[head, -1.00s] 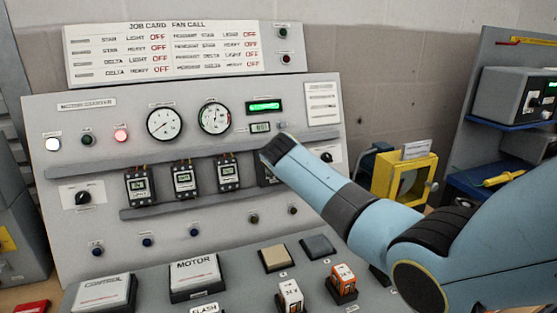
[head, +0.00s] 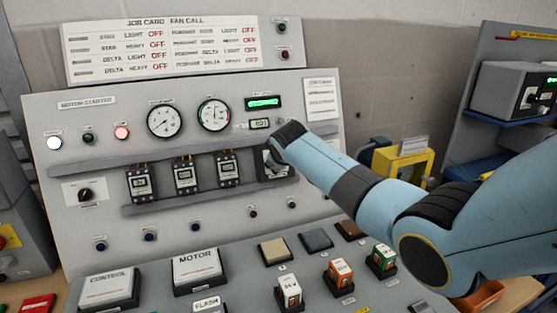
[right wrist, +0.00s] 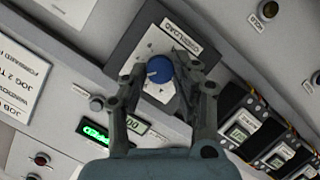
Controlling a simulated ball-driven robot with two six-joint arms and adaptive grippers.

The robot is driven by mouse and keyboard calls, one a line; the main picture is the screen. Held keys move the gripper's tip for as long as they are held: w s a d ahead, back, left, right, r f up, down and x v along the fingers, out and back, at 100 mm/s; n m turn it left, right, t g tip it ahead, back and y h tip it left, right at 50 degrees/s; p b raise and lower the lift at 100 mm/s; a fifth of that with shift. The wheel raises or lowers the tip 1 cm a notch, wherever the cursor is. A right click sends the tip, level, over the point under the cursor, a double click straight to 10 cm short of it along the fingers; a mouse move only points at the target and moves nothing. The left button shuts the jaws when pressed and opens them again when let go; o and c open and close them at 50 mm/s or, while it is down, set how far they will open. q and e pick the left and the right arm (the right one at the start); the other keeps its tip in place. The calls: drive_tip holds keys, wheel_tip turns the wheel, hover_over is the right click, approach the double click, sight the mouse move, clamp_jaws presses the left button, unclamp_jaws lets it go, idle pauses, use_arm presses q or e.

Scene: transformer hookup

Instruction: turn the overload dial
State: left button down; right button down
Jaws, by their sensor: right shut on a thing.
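The overload dial is a blue round knob (right wrist: 159,69) on a pale plate with a dark surround, under an OVERLOAD label (right wrist: 181,37). In the right wrist view a white mark shows on its left side. My right gripper (right wrist: 161,72) has its fingers on either side of the knob and is shut on it. In the head view the right gripper (head: 268,160) is at the right end of the row of panel units, and my wrist hides the dial there. My left gripper is not in view.
Several dark contactor units (head: 185,178) sit left of my gripper. A green-lit display (head: 263,102) and a small readout (head: 260,124) are above it. Two round gauges (head: 165,120) are at upper left. Blocks (head: 288,292) stand on the desk below my arm.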

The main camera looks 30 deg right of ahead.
drive_tip(key=shift+s+f, duration=0.1)
drive_tip(key=shift+f, duration=0.1)
drive_tip(key=c, duration=1)
unclamp_jaws()
drive_tip(key=shift+r, duration=0.1)
drive_tip(key=v, duration=1.2)
